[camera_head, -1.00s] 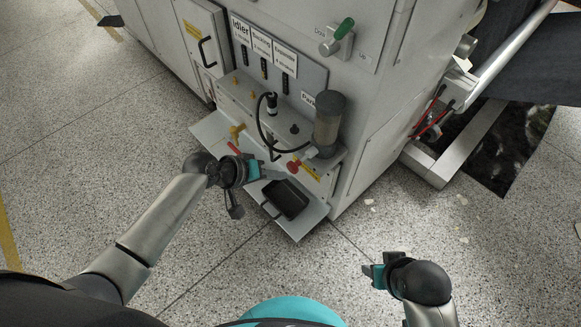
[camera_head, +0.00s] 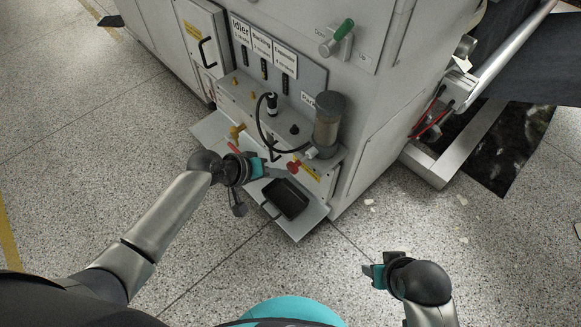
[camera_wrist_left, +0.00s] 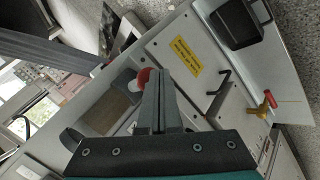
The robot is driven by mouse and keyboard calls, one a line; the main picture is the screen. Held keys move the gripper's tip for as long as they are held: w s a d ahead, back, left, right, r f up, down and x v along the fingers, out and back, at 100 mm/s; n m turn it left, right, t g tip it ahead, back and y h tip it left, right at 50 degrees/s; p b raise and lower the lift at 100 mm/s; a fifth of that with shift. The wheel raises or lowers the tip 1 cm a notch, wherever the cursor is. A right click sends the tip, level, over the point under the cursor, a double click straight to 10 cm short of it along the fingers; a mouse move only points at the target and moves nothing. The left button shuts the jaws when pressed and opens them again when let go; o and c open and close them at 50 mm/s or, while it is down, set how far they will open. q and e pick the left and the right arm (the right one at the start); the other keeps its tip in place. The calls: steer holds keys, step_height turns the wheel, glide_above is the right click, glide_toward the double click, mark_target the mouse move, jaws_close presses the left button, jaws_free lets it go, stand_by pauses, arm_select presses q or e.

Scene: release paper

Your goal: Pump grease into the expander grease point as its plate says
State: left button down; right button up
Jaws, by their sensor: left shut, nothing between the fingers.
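Three plates headed Idler (camera_head: 240,28), Backing (camera_head: 262,45) and Expander (camera_head: 285,62) stand on the machine front; their smaller text is too small to read. The pump unit has a clear grease reservoir (camera_head: 327,125), a black hose (camera_head: 262,128) ending at a dark upright coupler (camera_head: 271,103), and a red knob (camera_head: 294,166). My left gripper (camera_head: 278,172) is shut and empty, its tips just left of the red knob. In the left wrist view its fingers (camera_wrist_left: 159,85) partly overlap the knob (camera_wrist_left: 143,78). My right gripper (camera_head: 371,271) hangs over open floor, its jaw gap unclear.
A black tray (camera_head: 287,198) lies on the low shelf (camera_head: 303,228) below the pump. A brass valve with a red handle (camera_head: 233,148) stands left of the left gripper. A yellow label (camera_head: 311,173) is beside the knob.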

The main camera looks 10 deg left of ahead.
arm_select(q)
steer(key=shift+w+d, duration=0.85)
steer(key=shift+w, duration=0.25)
stand_by(1.5)
stand_by(0.3)
steer(key=s+a+p, duration=0.1)
steer(key=s+a, duration=0.1)
steer(key=s, duration=0.1)
steer(key=shift+a+p, duration=0.1)
steer(key=shift+p, duration=0.2)
stand_by(0.4)
steer(key=s+a, duration=0.1)
steer(key=s, duration=0.1)
steer(key=s+a+p, duration=0.1)
steer(key=a, duration=0.1)
steer(key=shift+s, duration=0.4)
